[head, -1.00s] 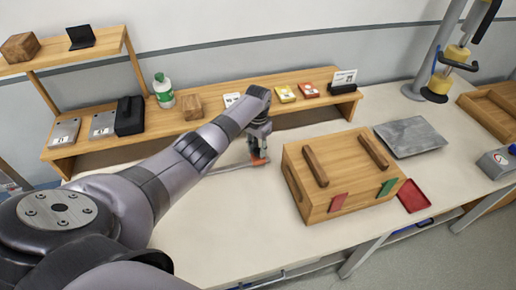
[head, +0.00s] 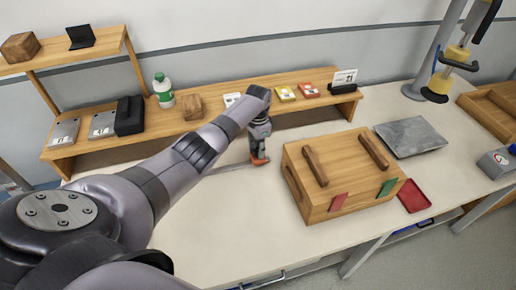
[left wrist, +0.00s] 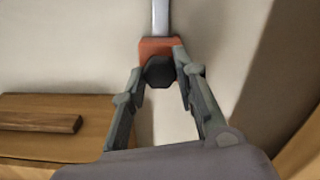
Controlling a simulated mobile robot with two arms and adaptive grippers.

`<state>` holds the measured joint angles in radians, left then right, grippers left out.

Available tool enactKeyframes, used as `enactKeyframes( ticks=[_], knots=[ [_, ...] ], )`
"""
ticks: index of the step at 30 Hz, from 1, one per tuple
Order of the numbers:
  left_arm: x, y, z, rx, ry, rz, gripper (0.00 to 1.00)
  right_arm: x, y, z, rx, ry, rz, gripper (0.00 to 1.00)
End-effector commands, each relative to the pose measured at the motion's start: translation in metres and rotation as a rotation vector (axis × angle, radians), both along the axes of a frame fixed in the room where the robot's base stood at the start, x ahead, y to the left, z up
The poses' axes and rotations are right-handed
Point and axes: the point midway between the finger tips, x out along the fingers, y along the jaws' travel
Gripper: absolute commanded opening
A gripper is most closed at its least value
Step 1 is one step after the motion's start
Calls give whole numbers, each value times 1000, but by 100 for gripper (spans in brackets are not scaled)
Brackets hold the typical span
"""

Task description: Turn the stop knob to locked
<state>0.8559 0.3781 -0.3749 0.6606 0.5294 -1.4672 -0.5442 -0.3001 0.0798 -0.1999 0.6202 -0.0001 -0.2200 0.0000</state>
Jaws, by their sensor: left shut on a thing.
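The stop is an orange-red block (head: 259,161) on a thin grey rail (head: 229,167) that lies on the table left of the wooden box. In the left wrist view, the block (left wrist: 158,47) has a dark rounded knob (left wrist: 160,71) on its near side. My left gripper (left wrist: 161,73) is shut on this knob, one finger at each side. In the head view, the left gripper (head: 259,153) points down onto the block and hides the knob. No marking of the knob's setting can be made out. My right gripper is not in view.
A wooden box (head: 325,203) with two bars on top stands close right of the gripper. A wooden shelf (head: 215,112) with bottle, blocks and cards runs behind. A grey plate (head: 410,137) and red tray (head: 413,196) lie to the right. The table's front is clear.

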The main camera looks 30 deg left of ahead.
Motion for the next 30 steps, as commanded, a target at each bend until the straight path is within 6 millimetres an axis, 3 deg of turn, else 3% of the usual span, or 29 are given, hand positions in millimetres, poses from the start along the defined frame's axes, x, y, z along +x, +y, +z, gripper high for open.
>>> enactKeyframes(
  ticks=[2,3,12,23,30],
  knots=[
    [2,1,3,3,-8,-1,0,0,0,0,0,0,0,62],
    [2,1,3,3,-8,0,28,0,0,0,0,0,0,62],
    [1,1,1,2,-3,1,48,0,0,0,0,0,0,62],
    [1,0,4,0,-1,1,48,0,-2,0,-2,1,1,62],
    [2,1,42,1,-6,0,48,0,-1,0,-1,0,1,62]
  ],
)
